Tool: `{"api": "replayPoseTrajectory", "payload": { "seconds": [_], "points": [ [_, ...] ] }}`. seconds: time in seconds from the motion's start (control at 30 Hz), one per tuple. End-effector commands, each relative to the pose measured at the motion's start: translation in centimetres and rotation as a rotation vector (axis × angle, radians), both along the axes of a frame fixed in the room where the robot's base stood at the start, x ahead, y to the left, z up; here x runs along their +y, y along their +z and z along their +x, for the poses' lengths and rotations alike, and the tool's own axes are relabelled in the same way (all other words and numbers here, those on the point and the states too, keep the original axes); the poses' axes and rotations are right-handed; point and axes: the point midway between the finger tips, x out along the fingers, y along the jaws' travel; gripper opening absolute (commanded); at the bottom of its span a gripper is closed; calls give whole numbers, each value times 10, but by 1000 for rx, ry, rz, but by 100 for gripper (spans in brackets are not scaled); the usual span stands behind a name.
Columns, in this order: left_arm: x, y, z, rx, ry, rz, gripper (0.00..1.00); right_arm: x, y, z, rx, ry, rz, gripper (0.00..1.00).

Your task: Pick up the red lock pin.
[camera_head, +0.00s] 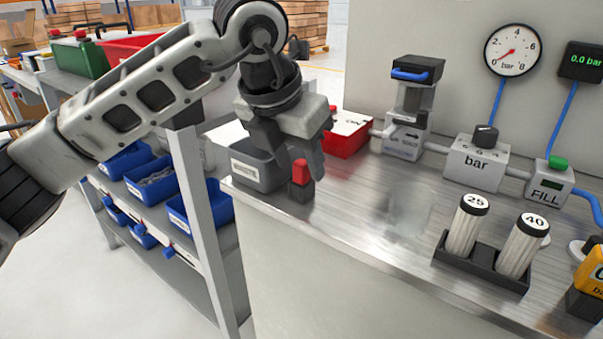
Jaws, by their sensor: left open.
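The red lock pin (300,172) stands upright on the left part of the metal workbench, its red top showing above a dark base (301,191). My left gripper (302,165) comes in from the upper left and points down at the pin. Its jaws are open, and the pin's red top shows between or just in front of the fingertips. I cannot tell whether the fingers touch it. My right gripper is not in view.
A grey bin (257,165) is just left of the pin, and a red box (348,134) is behind it. A black rack (480,262) holds two cylinders marked 25 and 40. The bench (370,215) between pin and rack is clear.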

Motion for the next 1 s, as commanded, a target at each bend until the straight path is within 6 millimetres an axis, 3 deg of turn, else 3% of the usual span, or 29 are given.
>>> {"api": "replayPoseTrajectory", "payload": {
  "seconds": [0.07, 0.27, 0.43, 0.47, 0.8, 1.0],
  "points": [
    [-2, -8, 2, 1, 0, 1, 45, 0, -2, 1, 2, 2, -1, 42],
    [-2, -9, 3, -1, 0, 0, 45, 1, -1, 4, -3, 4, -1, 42],
    [-2, -9, 3, -1, 0, -1, 3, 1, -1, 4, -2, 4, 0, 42],
    [-2, -9, 3, -1, 0, -1, 0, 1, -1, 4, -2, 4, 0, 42],
    [-2, -7, 3, -1, 0, -1, 0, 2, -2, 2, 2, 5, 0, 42],
    [-2, 9, 3, -3, 0, -1, 0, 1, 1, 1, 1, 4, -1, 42]
  ]
}}
